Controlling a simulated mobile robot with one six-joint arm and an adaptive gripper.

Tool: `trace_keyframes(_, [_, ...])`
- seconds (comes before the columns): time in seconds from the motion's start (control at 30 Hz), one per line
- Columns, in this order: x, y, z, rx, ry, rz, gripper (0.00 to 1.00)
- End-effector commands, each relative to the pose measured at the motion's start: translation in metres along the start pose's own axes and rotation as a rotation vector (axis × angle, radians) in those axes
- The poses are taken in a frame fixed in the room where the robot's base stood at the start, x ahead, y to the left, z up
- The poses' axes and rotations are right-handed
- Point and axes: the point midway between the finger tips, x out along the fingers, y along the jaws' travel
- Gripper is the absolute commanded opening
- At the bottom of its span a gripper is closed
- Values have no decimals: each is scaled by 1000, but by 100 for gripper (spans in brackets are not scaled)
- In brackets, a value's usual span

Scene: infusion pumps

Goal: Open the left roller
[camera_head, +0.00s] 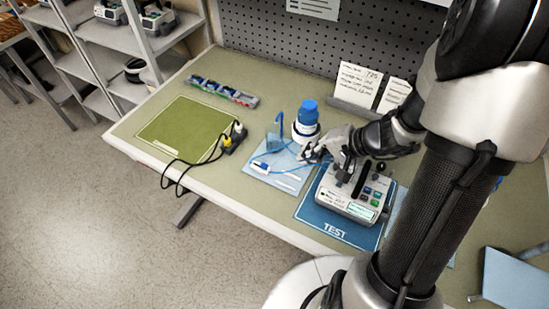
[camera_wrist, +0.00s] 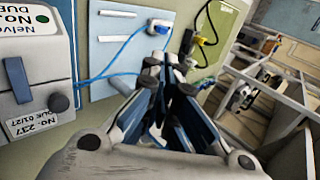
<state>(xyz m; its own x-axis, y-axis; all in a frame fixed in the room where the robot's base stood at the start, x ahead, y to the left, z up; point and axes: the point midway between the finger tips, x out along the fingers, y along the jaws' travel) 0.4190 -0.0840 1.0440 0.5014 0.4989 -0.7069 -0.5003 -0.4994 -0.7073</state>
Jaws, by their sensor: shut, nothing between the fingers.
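A grey-white pump (camera_head: 347,196) sits on the blue TEST mat (camera_head: 347,232). In the wrist view its labelled body (camera_wrist: 35,60) is at the left, with a dark round knob (camera_wrist: 60,102) on the near side. Thin blue tubing (camera_head: 285,175) runs over a light blue mat, with a small white piece (camera_head: 259,167) on it; that piece also shows in the wrist view (camera_wrist: 160,26). I cannot tell which part is the left roller. My gripper (camera_head: 312,153) is shut and empty, above the mat beside the pump's left side. It also shows in the wrist view (camera_wrist: 170,75).
A blue-capped bottle (camera_head: 306,120) stands just behind my gripper. A black cable with a yellow plug (camera_head: 233,138) lies left, beside the green mat (camera_head: 184,127). A parts tray (camera_head: 222,92) and card holder (camera_head: 362,105) are farther back.

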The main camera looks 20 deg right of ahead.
Motion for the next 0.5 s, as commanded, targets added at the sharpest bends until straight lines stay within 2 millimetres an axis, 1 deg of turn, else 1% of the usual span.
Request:
trace_keyframes(0.13, [3, 0, 0, -1, -2, 0, 0])
trace_keyframes(0.27, [18, 0, 1, -1, -4, 0, 0])
trace_keyframes(0.37, [36, 1, 2, -2, -7, 1, 0])
trace_keyframes(0.5, [68, 2, 2, -1, -7, 0, 0])
